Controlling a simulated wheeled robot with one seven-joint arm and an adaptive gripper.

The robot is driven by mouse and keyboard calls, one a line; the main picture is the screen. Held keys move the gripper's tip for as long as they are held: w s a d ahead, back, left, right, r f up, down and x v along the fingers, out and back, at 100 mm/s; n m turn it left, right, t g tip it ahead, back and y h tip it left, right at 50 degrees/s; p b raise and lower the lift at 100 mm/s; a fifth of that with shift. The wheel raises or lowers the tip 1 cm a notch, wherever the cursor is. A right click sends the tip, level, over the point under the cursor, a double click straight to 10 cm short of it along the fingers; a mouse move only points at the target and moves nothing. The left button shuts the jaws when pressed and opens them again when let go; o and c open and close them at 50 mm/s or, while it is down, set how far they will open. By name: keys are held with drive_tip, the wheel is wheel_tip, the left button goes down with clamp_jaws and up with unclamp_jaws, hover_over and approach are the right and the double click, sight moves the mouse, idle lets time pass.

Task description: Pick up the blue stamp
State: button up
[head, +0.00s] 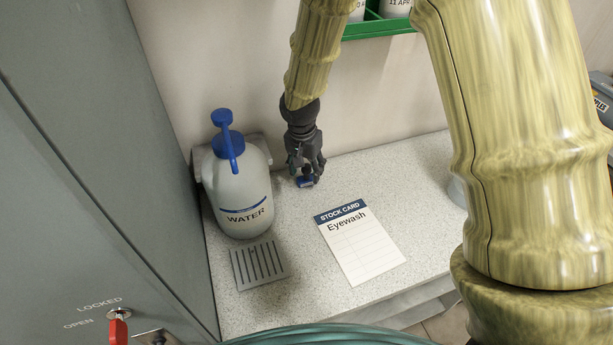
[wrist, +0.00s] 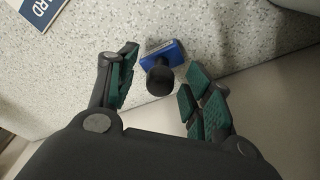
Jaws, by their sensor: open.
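The blue stamp (wrist: 173,53) has a blue base and a black knob handle (wrist: 159,82). In the wrist view it sits on the speckled counter just beyond and between my open fingertips. My gripper (wrist: 158,80) has one finger on each side of the knob, with gaps visible. In the head view my gripper (head: 305,172) points down at the back of the counter, right of the water bottle. The stamp's blue base (head: 306,183) shows at the fingertips there; its knob is mostly hidden by the fingers.
A white WATER bottle (head: 238,190) with a blue pump stands left of my gripper. A slotted grey drain plate (head: 260,264) and a stock card labelled Eyewash (head: 361,245) lie in front. The back wall is close behind. A grey cabinet (head: 90,150) borders the left.

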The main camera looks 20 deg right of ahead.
sight(307, 165)
drive_tip(key=shift+c, duration=0.2)
clamp_jaws()
wheel_tip(307, 165, up, 10)
drive_tip(key=shift+r+b, duration=0.1)
drive_tip(key=shift+b, duration=0.3)
idle(0.4)
drive_tip(key=c, duration=0.7)
unclamp_jaws()
drive_tip(key=shift+c, duration=1.1)
